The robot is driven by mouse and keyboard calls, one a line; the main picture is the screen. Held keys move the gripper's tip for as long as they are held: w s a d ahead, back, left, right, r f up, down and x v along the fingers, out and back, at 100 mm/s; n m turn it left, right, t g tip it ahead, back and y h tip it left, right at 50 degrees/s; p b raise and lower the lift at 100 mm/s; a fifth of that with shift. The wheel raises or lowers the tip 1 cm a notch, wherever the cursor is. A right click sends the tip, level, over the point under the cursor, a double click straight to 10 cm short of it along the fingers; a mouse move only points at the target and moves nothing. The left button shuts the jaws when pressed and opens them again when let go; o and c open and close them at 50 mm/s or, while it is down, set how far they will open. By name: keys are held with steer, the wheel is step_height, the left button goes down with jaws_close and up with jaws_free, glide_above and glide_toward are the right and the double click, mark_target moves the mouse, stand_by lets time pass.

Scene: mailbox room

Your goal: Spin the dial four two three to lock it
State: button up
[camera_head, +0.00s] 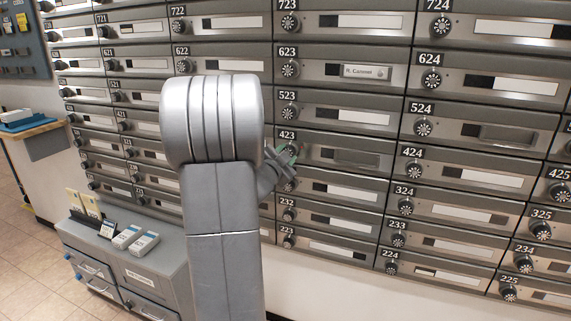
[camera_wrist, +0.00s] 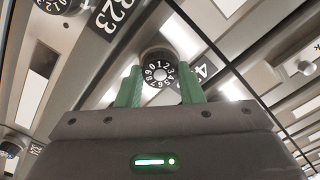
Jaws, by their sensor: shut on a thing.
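The black dial of box 423 shows in the wrist view (camera_wrist: 160,73), with white digits around its face. The 423 number label (camera_head: 287,134) is just above it in the head view. My gripper (camera_head: 283,157) reaches that dial from the left. In the wrist view my gripper's green fingers (camera_wrist: 160,88) stand on either side of the dial, shut on it. The 423 door (camera_head: 325,153) looks flush with the doors around it. My arm hides part of the mailbox wall to the left. Which digit is at the index mark cannot be made out.
Similar dials sit close by, such as the 523 dial (camera_head: 289,111) above and the 424 dial (camera_head: 413,170) at right. A grey cabinet (camera_head: 160,272) with small boxes on top stands low at left. A wooden ledge (camera_head: 30,130) is at far left.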

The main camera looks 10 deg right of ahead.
steer(key=shift+f+m+b, duration=0.1)
steer(key=shift+m+b, duration=7.4)
steer(key=shift+m, duration=5.4)
steer(key=o, duration=1)
steer(key=p+v, duration=0.1)
steer(key=v, duration=1.2)
steer(key=shift+s+a, duration=0.3)
